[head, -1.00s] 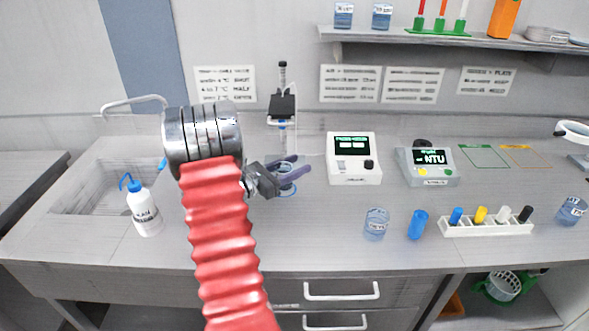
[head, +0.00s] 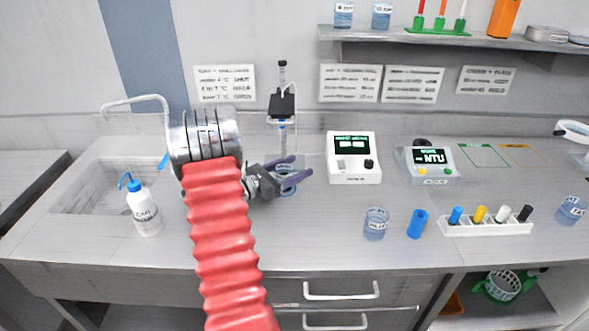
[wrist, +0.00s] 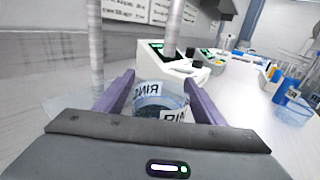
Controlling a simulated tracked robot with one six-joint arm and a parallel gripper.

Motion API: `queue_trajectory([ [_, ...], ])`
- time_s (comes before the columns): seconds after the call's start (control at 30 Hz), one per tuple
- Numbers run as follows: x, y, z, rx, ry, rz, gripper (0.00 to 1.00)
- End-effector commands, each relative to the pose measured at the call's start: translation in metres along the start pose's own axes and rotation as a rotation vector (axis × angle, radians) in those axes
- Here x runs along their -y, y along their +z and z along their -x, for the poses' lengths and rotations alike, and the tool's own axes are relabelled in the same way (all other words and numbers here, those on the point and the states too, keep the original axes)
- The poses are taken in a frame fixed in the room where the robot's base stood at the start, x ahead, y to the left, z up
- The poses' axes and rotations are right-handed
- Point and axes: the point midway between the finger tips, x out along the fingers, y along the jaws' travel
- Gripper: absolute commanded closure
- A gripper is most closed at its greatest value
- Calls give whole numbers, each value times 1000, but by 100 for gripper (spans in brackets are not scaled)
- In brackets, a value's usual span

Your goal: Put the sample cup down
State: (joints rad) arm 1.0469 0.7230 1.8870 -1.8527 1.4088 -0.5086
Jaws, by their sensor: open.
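My gripper (head: 303,166) is open, with one purple finger on each side of a clear cup (head: 285,171) on the bench below the probe stand. In the wrist view the cup (wrist: 160,101) sits between the spread fingers, low in front of the palm. Its white label shows mirrored letters like "RIN". The cup looks upright; part of it is hidden by the fingers and palm. I cannot tell whether a finger still touches it.
The probe stand (head: 282,105) rises just behind the cup. A white meter (head: 353,158) is to the right, with another clear cup (head: 376,224) and a blue cylinder (head: 417,224) in front. A wash bottle (head: 144,209) stands left by the sink (head: 95,190).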

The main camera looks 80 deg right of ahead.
Motion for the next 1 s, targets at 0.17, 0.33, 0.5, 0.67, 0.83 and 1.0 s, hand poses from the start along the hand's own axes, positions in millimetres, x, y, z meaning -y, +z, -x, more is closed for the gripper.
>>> queue_trajectory([
  [0.17,0,0,0,0,0,0,37],
  [0.33,0,2,3,0,1,0,37],
  [0.5,-1,2,21,0,3,0,37],
  [0.67,-2,2,48,0,5,-1,37],
  [0.83,-1,2,77,0,4,0,37],
  [1.0,-1,2,103,0,5,0,37],
])
